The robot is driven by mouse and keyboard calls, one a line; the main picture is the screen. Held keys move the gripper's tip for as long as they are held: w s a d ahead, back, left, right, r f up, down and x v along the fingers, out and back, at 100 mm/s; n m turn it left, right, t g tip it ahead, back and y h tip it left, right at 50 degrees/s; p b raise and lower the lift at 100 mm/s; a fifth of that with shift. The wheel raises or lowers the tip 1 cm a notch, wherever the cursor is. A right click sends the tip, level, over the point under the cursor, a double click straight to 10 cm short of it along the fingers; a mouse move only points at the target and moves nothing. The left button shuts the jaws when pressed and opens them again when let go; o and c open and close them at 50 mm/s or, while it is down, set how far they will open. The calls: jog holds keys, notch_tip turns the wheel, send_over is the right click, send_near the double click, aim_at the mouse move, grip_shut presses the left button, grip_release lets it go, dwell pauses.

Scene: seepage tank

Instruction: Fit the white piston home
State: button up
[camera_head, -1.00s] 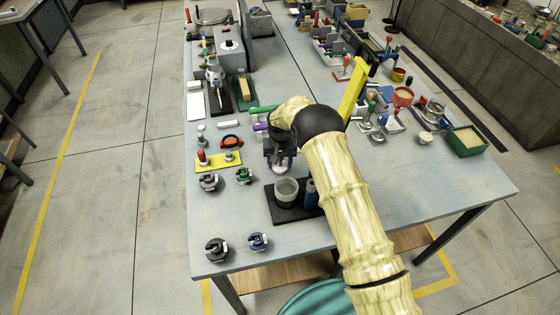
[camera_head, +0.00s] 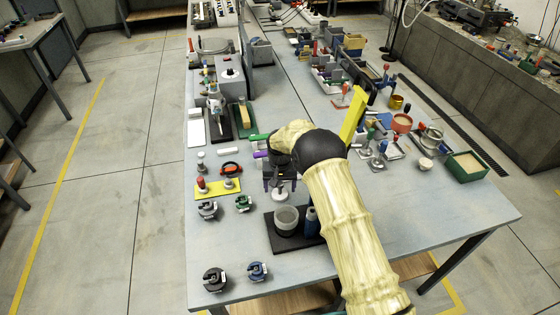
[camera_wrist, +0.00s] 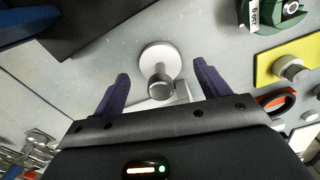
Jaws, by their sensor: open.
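The white piston (camera_wrist: 160,62) is a white disc with a grey knob on top, standing on the table. In the head view, the piston (camera_head: 280,195) shows just below my gripper (camera_head: 280,186), behind the black base (camera_head: 276,239). In the wrist view, my gripper (camera_wrist: 161,72) is open, with one dark finger on each side of the knob. A gap shows between each finger and the knob; I cannot tell the height gap. A translucent grey cylinder (camera_head: 286,220) stands open on the black base, in front of the piston.
A blue bottle (camera_head: 311,221) stands right beside the cylinder. A yellow plate with knobs (camera_head: 217,189) and several dark and green clamp-like parts (camera_head: 243,204) lie to the left.

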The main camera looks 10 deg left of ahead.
aim_at(280, 183)
notch_tip(280, 183, up, 15)
jog(key=b, duration=0.4)
jog(key=shift+w, duration=0.1)
dwell(0.4)
